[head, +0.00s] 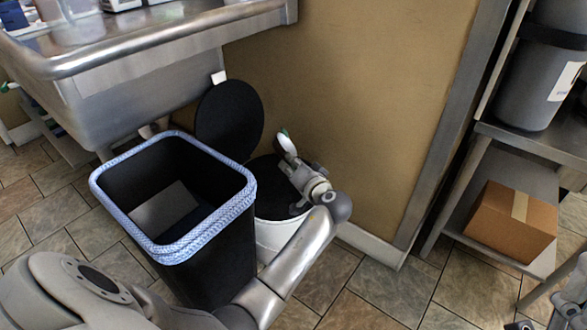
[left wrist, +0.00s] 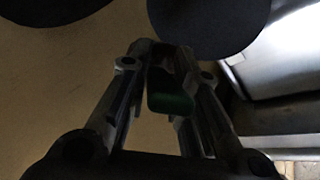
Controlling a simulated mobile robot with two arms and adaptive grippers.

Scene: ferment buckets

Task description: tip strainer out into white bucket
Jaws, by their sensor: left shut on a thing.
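The white bucket (head: 268,236) stands on the floor by the tan wall, behind the black bin, with a dark opening. My left gripper (head: 291,158) is over the bucket. It is shut on a small white and green piece (head: 285,142), apparently the strainer's handle. In the left wrist view the green end (left wrist: 171,102) sits between the fingers of my left gripper (left wrist: 165,75). The strainer's bowl and its contents cannot be made out. Part of my right arm shows at the lower right edge, and its jaws are unclear.
A black bin (head: 215,265) with a blue-trimmed liner stands close left of the bucket. A black round lid (head: 230,123) is upright behind them. A steel counter (head: 150,45) is at upper left. A shelf with a cardboard box (head: 510,222) is at right.

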